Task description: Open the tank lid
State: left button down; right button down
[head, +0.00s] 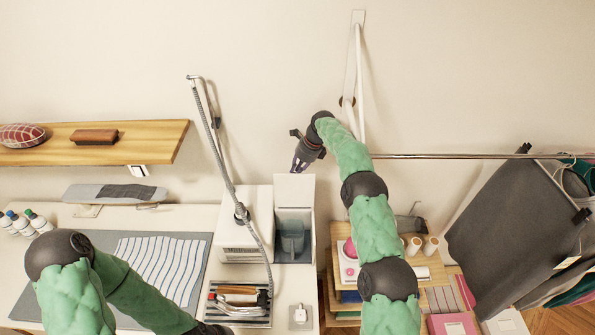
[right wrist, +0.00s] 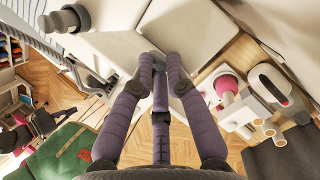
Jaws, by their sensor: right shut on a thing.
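The white tank lid (head: 294,187) stands upright at the back of the white steam station (head: 241,228). Below it the compartment is uncovered, with a grey-blue translucent tank (head: 291,238) inside. My right gripper (head: 297,170) is at the lid's top edge, coming down from above. In the right wrist view its purple fingers (right wrist: 160,65) close together at the edge of the white lid (right wrist: 186,24); the exact contact is partly hidden by the fingers. My left arm runs to the bottom edge of the head view, and its gripper is out of frame.
A grey hose on a stand (head: 215,140) rises beside the station. A grey mat (head: 205,258) with striped cloth lies left of it. A tool tray (head: 238,303) sits in front. A wooden shelf unit (head: 338,240) with pink items stands right. A metal rail (head: 450,156) crosses the wall.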

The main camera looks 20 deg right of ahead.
aim_at(297, 176)
pick_arm(q)
jog(key=shift+f, duration=0.1)
pick_arm(e)
jog(key=f, duration=0.3)
jog(key=shift+s+a+f, duration=0.1)
jog(key=shift+s+f, duration=0.1)
jog(key=shift+s, duration=0.15)
jog(key=c, duration=1)
grip_release()
pick_arm(q)
jog(key=shift+w+a, duration=0.1)
jog(key=shift+w, duration=0.05)
pick_arm(e)
jog(key=shift+w+a, duration=0.15)
pick_arm(q)
jog(key=shift+w+d, duration=0.2)
jog(key=shift+w, duration=0.1)
pick_arm(e)
jog(key=v, duration=0.3)
jog(key=w+v, duration=0.1)
jog(key=v, duration=0.6)
jog(key=shift+w+a+r, duration=0.15)
jog(key=shift+w+r, duration=0.1)
jog(key=shift+r, duration=0.35)
jog(key=shift+r, duration=0.1)
